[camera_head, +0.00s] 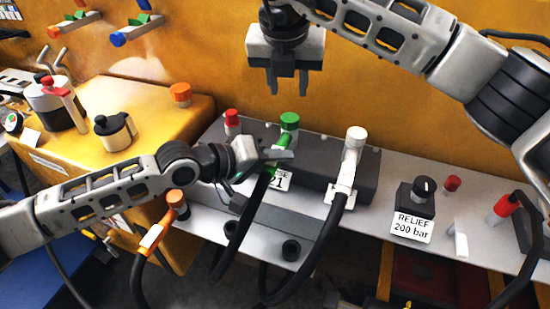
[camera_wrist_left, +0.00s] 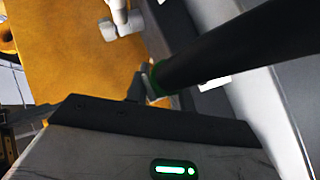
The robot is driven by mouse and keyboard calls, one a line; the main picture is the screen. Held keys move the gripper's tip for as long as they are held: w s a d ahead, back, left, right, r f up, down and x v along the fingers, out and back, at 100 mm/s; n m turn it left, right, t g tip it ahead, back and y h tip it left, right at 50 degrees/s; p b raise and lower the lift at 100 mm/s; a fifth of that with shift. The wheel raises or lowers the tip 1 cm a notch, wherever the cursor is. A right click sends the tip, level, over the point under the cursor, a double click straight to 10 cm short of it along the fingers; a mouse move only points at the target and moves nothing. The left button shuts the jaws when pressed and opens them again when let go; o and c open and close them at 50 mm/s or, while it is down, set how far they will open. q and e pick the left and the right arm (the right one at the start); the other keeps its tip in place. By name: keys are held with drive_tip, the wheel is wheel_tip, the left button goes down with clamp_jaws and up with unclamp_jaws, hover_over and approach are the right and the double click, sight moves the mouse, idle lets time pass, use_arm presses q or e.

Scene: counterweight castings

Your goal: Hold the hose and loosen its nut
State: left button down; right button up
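The black hose with a green end (camera_head: 256,195) runs up to a green nut (camera_head: 289,120) on the dark grey block in the head view. My left gripper (camera_head: 278,155) is at the green end, just below the nut, and appears shut on it. In the left wrist view the black hose (camera_wrist_left: 230,55) crosses from the upper right to the finger tips (camera_wrist_left: 144,84), where a green band shows; the far finger is mostly hidden. My right gripper (camera_head: 288,88) is open and empty, pointing down above and behind the green nut, apart from it.
A white-fitted hose (camera_head: 350,165) stands close on the right, a red cap (camera_head: 232,118) on the left. An orange-fitted hose (camera_head: 155,232) hangs at lower left. The relief knob box (camera_head: 415,198) is further right. The yellow wall (camera_head: 200,60) rises behind.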

sight(291, 118)
drive_tip(key=o, duration=0.4)
drive_tip(key=d+r+n+y, duration=0.2)
drive_tip(key=d+n+y, duration=0.15)
drive_tip(key=n, duration=0.45)
drive_tip(key=x, duration=1.1)
drive_tip(key=shift+s+d+f, duration=0.15)
drive_tip(key=shift+s+f, duration=0.05)
drive_tip(key=shift+f, duration=0.35)
drive_tip(key=shift+h, duration=0.25)
drive_tip(key=c, duration=1)
